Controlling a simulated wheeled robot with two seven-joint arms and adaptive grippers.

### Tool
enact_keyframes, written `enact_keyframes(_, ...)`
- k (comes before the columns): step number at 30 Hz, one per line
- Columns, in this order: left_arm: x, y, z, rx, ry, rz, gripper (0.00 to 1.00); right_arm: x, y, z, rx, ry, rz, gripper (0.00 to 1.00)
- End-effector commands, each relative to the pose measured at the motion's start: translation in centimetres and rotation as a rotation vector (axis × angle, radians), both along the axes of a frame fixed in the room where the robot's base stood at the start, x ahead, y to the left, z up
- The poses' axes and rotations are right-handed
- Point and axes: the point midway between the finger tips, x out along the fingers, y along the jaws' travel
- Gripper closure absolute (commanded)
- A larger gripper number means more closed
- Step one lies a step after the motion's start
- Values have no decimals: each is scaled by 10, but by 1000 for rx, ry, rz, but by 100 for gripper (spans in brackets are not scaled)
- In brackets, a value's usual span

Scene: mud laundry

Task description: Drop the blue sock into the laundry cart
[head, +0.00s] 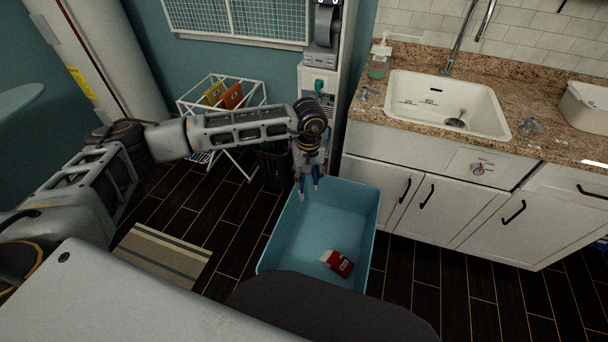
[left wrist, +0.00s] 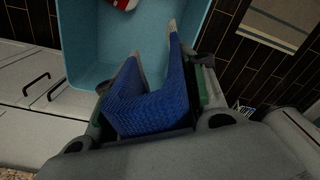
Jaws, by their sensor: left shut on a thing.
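The light-blue open bin that looks like the laundry cart (head: 345,215) stands on the floor in front of the sink cabinets; it also shows in the left wrist view (left wrist: 85,60). My left gripper (head: 309,176) is over the far left part of the bin. It is shut on the blue sock (left wrist: 150,108), which is knitted and bent into a U with pale ends. The sock's ends (head: 302,184) hang toward the bin in the head view. My right gripper is not in view.
A red and white item (head: 337,262) lies on the bin's floor. A white wire rack (head: 235,120) with yellow and orange items stands behind my left arm. A striped mat (head: 160,262) lies at left. The sink counter (head: 445,80) bounds the right side.

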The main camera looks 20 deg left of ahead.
Motion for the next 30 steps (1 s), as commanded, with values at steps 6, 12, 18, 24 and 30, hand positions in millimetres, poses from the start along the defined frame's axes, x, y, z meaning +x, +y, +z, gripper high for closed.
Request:
enact_keyframes(6,-1,-9,-25,-1,-2,104,78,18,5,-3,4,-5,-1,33)
enact_keyframes(12,-1,-16,-44,-4,-4,203,78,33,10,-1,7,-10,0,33)
enact_keyframes(18,-2,-23,-63,-6,-6,304,78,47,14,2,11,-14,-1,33)
enact_keyframes(24,-3,-30,-81,-9,-9,405,78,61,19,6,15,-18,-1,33)
enact_keyframes(30,-4,-36,-100,-12,-8,508,78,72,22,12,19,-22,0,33)
